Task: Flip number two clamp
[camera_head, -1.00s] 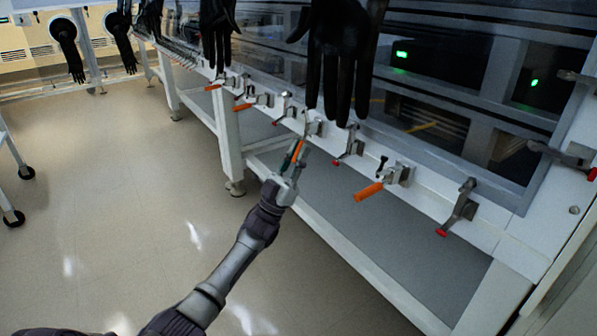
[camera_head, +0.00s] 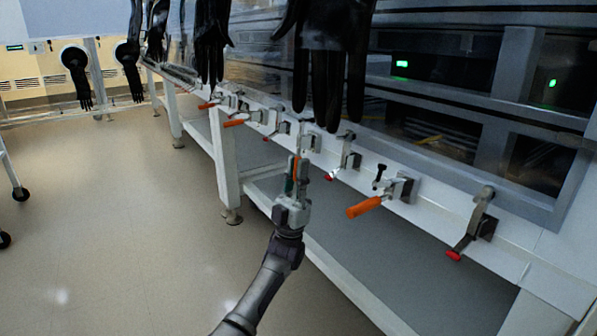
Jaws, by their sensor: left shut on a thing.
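A row of toggle clamps runs along the white front rail of the glovebox. My left gripper (camera_head: 297,172) is shut on the orange handle (camera_head: 295,166) of one clamp (camera_head: 310,142) near the middle of the row. The handle stands nearly upright between the fingers, which hide part of it. To its right are a red-tipped clamp (camera_head: 346,160), an orange-handled clamp (camera_head: 400,188) with its handle sticking out, and another red-tipped clamp (camera_head: 475,226). No number labels are readable. My right gripper is not in view.
Black gloves (camera_head: 330,75) hang just above the clamps. More clamps (camera_head: 255,116) continue to the left along the rail. A grey lower shelf (camera_head: 385,265) lies below. The floor (camera_head: 130,210) at left is open.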

